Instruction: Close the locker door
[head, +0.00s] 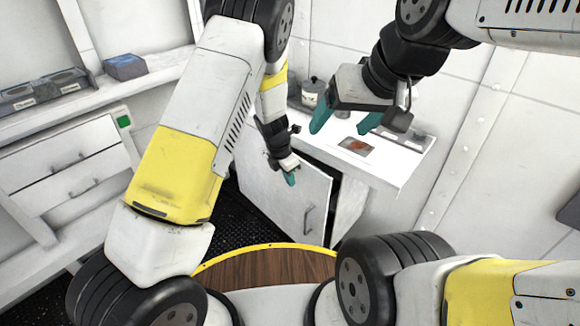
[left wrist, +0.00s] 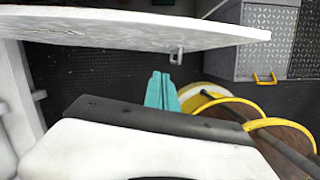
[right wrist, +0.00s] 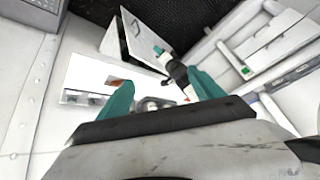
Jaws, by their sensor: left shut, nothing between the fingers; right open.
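The locker door (head: 285,188) is a white panel with a grey bar handle (head: 308,217). It stands partly open, with a dark gap between it and the white locker body (head: 350,208). In the left wrist view the door (left wrist: 110,28) crosses the top nearly edge-on, its handle (left wrist: 176,56) facing my fingers. My left gripper (head: 290,178) is shut and empty on the door's outer side; I cannot tell whether it touches. Its teal fingers also show in the left wrist view (left wrist: 161,91). My right gripper (head: 345,121) is open and empty above the locker top.
The white top (head: 393,168) holds a canister (head: 312,92) and a flat picture card (head: 356,147). White drawers (head: 70,170) stand at the left under a shelf with a blue-grey box (head: 125,67). Dark textured floor (head: 228,212) lies before the door.

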